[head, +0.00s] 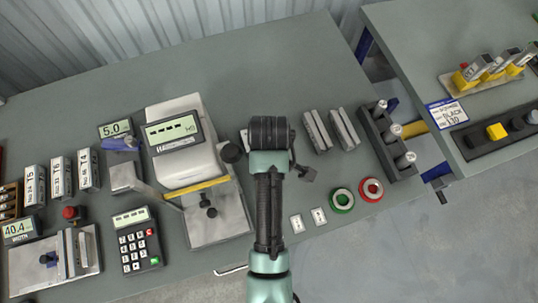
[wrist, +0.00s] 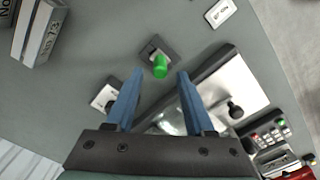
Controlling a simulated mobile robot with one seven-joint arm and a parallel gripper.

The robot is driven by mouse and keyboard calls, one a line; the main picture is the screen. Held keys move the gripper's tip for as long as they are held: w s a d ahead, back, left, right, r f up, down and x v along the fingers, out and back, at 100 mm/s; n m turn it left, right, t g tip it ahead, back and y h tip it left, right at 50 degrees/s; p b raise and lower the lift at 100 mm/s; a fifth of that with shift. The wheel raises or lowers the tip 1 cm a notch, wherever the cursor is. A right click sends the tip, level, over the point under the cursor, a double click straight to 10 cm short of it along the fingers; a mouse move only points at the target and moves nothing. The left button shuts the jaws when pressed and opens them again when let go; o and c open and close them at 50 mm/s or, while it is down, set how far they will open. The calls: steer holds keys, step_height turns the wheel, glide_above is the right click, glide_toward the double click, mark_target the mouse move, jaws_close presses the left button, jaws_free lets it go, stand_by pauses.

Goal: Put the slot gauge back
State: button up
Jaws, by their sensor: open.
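My gripper (wrist: 160,74) is open in the wrist view, with blue fingers apart. A green-tipped piece (wrist: 160,67) on a small dark square block (wrist: 158,46) shows between and beyond the fingertips; I cannot tell its height or whether it touches them. I cannot tell for sure which thing is the slot gauge. In the head view my arm hides the fingers and the green piece; a small dark piece (head: 306,173) shows just right of the arm. Two grey slotted blocks (head: 317,131) (head: 345,128) stand to the right on the table (head: 260,60).
A white measuring instrument (head: 183,145) stands left of my arm, its plate and black knob (wrist: 236,108) near the right finger in the wrist view. Red and green rings (head: 371,190) (head: 342,200), two small tags (head: 297,223) and a dark rack (head: 388,145) are to the right.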

step_height(320, 180, up, 6)
steer(key=shift+r+p, duration=0.7)
steer(key=shift+p, duration=0.05)
steer(key=w+r+m+t, duration=0.3)
steer(key=w+r+t, duration=0.5)
steer(key=r, duration=0.7)
steer(key=w+r+m+t, duration=0.3)
steer(key=w+r+t, duration=0.3)
steer(key=w+r, duration=0.65)
steer(key=s+r+m+t, duration=0.1)
steer(key=s+r+t, duration=0.15)
steer(key=r, duration=0.65)
steer(key=s+r+m+t, duration=0.1)
steer(key=s+r+t, duration=0.15)
steer(key=r, duration=0.65)
steer(key=s+r+m+t, duration=0.1)
steer(key=s+r+t, duration=0.3)
steer(key=r, duration=0.5)
steer(key=s+r+m+t, duration=0.2)
steer(key=s+r+t, duration=0.2)
steer(key=s+r, duration=0.3)
steer(key=shift+s+r+m, duration=0.25)
steer(key=shift+r+m, duration=0.05)
steer(key=shift+r, duration=0.6)
